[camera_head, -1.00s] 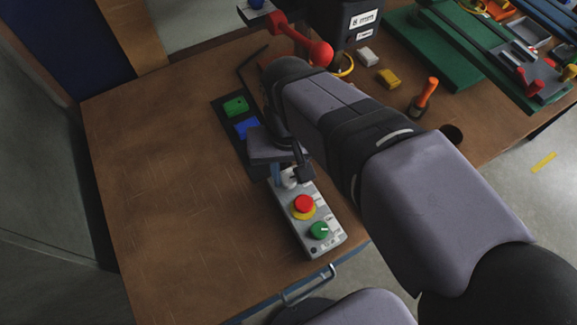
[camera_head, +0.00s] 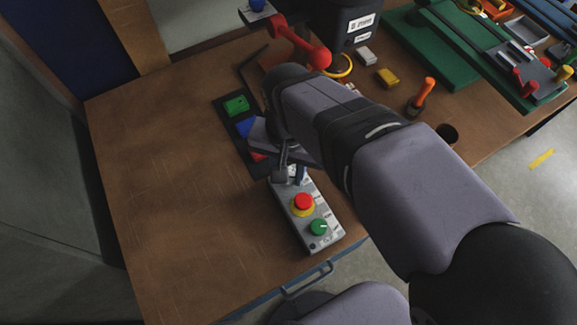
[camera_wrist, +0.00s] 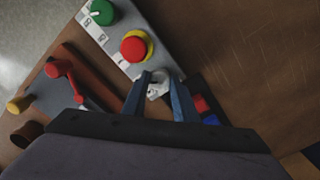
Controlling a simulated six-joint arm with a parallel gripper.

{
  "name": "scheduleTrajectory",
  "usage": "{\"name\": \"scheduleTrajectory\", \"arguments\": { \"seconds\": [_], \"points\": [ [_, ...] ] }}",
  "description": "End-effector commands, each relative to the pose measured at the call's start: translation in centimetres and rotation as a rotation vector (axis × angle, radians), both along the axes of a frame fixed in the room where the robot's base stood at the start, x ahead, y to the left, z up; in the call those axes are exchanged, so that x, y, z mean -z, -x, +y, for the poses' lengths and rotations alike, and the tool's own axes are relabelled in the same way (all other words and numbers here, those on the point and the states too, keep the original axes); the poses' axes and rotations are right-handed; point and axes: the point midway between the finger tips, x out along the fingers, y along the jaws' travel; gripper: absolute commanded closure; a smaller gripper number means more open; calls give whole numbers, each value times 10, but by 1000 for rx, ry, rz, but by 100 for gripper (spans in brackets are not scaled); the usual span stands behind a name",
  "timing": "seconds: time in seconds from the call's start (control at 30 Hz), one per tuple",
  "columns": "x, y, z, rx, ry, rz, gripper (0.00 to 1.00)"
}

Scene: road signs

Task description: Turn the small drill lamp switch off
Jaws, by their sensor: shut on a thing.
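A grey control box (camera_head: 309,239) lies on the brown table, with a green knob (camera_head: 318,227) and a red button on a yellow collar (camera_head: 303,202). Both show in the wrist view too, as the green knob (camera_wrist: 102,12) and the red button (camera_wrist: 133,48). A small white switch knob (camera_wrist: 154,90) sits at the box's near end in the wrist view. My gripper (camera_wrist: 158,80) has its two blue fingers on either side of this knob and is shut on it. In the head view my gripper (camera_head: 291,174) covers most of the knob. Which way the knob points is unclear.
A dark strip with green (camera_head: 236,105) and blue (camera_head: 244,127) blocks lies just beyond the box. A red-handled tool (camera_head: 300,44), a yellow block (camera_head: 388,78) and an orange-handled tool (camera_head: 424,93) stand farther back. The left table (camera_head: 170,190) is clear.

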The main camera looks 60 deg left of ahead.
Motion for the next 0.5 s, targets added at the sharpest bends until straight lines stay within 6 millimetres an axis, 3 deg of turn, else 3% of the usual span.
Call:
{"name": "scheduleTrajectory", "arguments": {
  "seconds": [0.13,0.17,0.23,0.5],
  "points": [
    [0,0,0,2,-1,0,96],
    [-1,0,0,2,-2,1,72],
    [0,0,0,1,-2,1,55],
    [0,0,0,0,-1,0,55]
  ]
}}
